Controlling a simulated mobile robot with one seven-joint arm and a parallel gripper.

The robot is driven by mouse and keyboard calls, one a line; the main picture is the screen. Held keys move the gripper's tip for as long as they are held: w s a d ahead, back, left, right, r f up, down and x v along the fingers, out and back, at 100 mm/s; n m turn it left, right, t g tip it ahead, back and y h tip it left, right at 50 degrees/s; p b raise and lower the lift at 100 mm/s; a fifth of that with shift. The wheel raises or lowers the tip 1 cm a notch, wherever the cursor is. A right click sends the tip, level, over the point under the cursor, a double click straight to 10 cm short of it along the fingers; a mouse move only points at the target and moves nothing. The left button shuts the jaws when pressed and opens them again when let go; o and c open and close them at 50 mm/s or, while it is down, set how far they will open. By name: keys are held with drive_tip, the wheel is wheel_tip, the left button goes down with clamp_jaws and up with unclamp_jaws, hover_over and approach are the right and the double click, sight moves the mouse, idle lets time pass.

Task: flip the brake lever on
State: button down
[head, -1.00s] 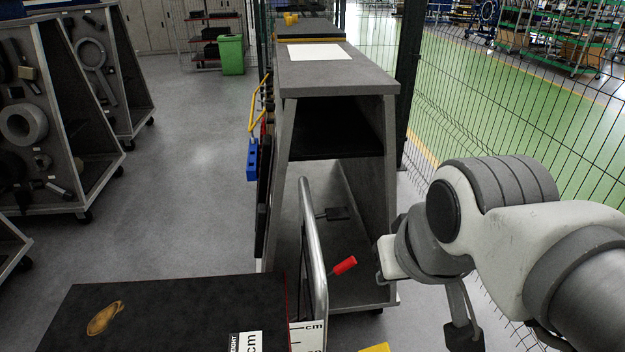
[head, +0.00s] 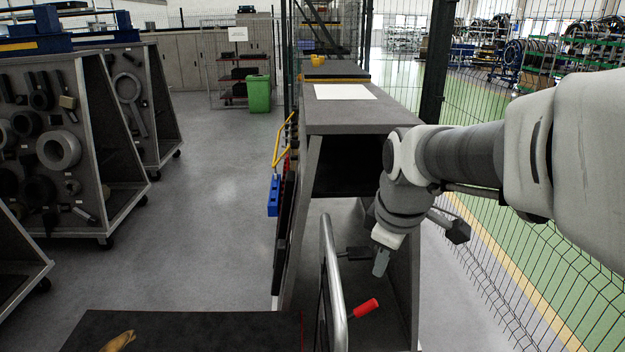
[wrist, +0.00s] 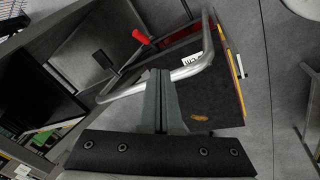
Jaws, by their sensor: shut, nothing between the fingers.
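The brake lever with its red grip (head: 363,309) sticks out to the right of the cart's metal push handle (head: 333,285). In the wrist view the red grip (wrist: 141,37) shows beyond the handle tube, on a thin rod. My gripper (head: 380,264) is shut and empty, pointing down above and slightly right of the lever in the head view, apart from it. In the wrist view its fingertips (wrist: 158,72) are together, and the tube passes close beyond them. I cannot tell whether they touch the tube.
The cart's dark top (head: 200,328) carries a tan glove (head: 118,341). A grey workbench (head: 400,122) stands behind the lever, with an open shelf below. Tool racks (head: 60,110) stand on the left and a wire fence (head: 500,240) on the right. The floor between racks and bench is clear.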

drive_tip(key=w+f+n+g+y+b, duration=0.1)
drive_tip(key=w+f+n, duration=0.7)
drive_tip(key=w+f, duration=0.2)
drive_tip(key=shift+w+f+n+g, duration=0.3)
drive_tip(key=shift+w+g, duration=0.1)
drive_tip(key=shift+w, duration=0.1)
drive_tip(key=shift+a+f, duration=0.1)
drive_tip(key=shift+a, duration=0.05)
drive_tip(key=b, duration=0.1)
hover_over(360, 308)
drive_tip(key=s+a, duration=0.2)
wheel_tip(360, 308, down, 10)
drive_tip(key=shift+w+d+f, duration=0.3)
drive_tip(key=shift+d+f, duration=0.1)
drive_tip(key=shift+f, duration=0.1)
drive_tip(key=shift+w+d+f, duration=0.25)
drive_tip(key=shift+d+f, duration=0.15)
drive_tip(key=shift+f, duration=0.05)
drive_tip(key=shift+w+d+f, duration=0.15)
drive_tip(key=shift+d+f, duration=0.25)
drive_tip(key=shift+d+f+b, duration=0.1)
drive_tip(key=shift+b, duration=0.2)
